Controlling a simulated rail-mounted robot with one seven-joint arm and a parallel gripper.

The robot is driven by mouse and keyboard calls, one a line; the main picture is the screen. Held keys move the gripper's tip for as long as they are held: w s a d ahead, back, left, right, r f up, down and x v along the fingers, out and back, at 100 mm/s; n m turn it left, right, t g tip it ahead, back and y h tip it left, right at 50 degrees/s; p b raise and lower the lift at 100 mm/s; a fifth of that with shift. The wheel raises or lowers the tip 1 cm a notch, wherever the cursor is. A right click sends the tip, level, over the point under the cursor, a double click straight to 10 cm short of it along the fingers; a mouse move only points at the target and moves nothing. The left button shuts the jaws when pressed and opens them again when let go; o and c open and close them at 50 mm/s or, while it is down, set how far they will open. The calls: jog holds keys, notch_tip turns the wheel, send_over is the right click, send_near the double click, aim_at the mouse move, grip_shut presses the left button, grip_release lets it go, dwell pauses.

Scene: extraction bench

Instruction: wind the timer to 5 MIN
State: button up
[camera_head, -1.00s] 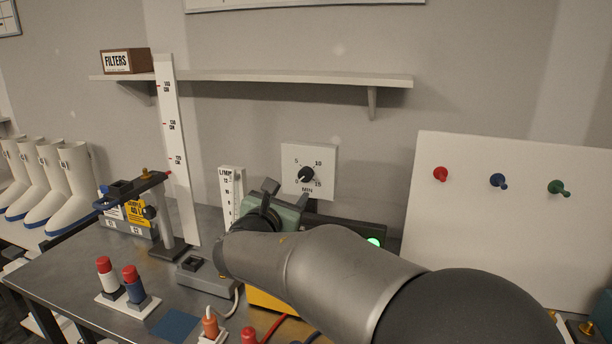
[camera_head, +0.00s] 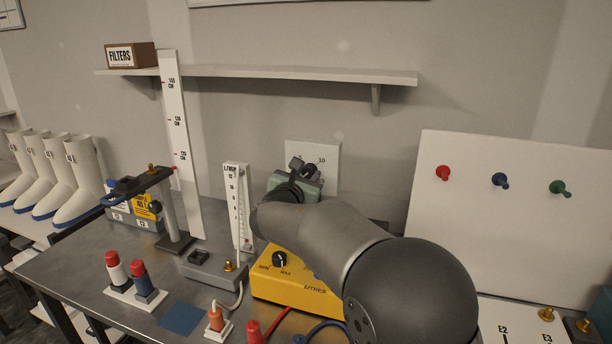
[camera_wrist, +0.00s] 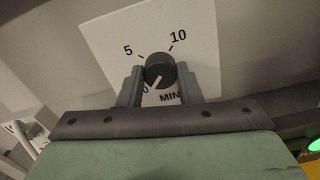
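The timer (camera_wrist: 203,38) is a white square panel on the back wall with 5, 10, 0 and MIN marks. Its round black knob (camera_wrist: 159,68) shows in the wrist view, with the white pointer line toward the 0 mark at lower left. My gripper (camera_wrist: 160,78) is right in front of the panel, one finger on each side of the knob. It looks open, with at most a thin gap beside the knob; contact is not clear.
A yellow box with a dial (camera_head: 290,285) stands below my arm. A flow gauge (camera_head: 238,205) and a tall ruler (camera_head: 180,145) stand to the left. A shelf (camera_head: 300,74) runs above the timer. A white board with pegs (camera_head: 510,235) is at right.

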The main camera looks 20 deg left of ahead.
jog(key=c, duration=0.3)
jog(key=shift+f+b, duration=0.15)
jog(key=shift+b, duration=0.4)
jog(key=m+b, duration=0.2)
jog(key=b, duration=0.1)
jog(key=shift+f, duration=0.25)
jog(key=m+b, duration=0.2)
jog(key=b, duration=0.3)
jog(key=shift+m, duration=0.3)
jog(key=m+b, duration=0.3)
jog(key=b, duration=0.2)
jog(key=shift+m, duration=0.4)
jog(key=m+b, duration=0.5)
jog(key=b, duration=0.1)
jog(key=m+b, duration=0.2)
jog(key=m, duration=0.1)
jog(key=m+b, duration=0.2)
jog(key=shift+r, duration=0.25)
jog(key=shift+m, duration=0.4)
